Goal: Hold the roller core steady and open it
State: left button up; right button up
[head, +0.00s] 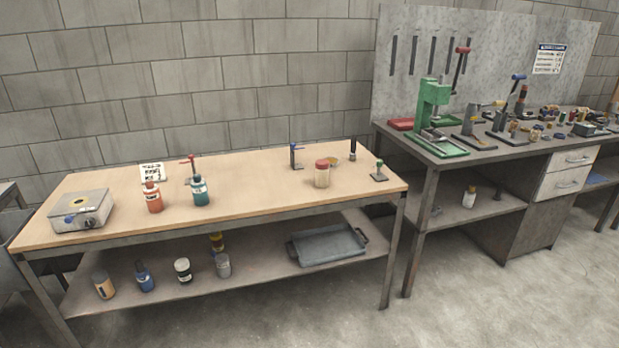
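I cannot pick out the roller core for certain in the head view. A pale cylinder with a red top (322,174) stands upright near the right end of the wooden-topped workbench (255,180). A red-orange bottle (153,197) and a teal bottle (200,191) stand upright left of the bench's middle. All three look closed at this distance. Neither of my grippers is in view, and nothing is seen touching these things.
A hot plate-like box (82,210) sits at the bench's left end. Small stands (296,157) are at the back right. A lower shelf holds several containers and a grey tray (327,246). A second bench with a green press (432,105) stands right. Floor in front is clear.

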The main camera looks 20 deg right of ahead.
aim_at(322, 177)
jog(key=i+l+u, duration=0.15)
jog(key=l+u, duration=0.15)
jog(key=i+l+u, duration=0.25)
jog(key=l+u, duration=0.3)
jog(key=l, duration=0.15)
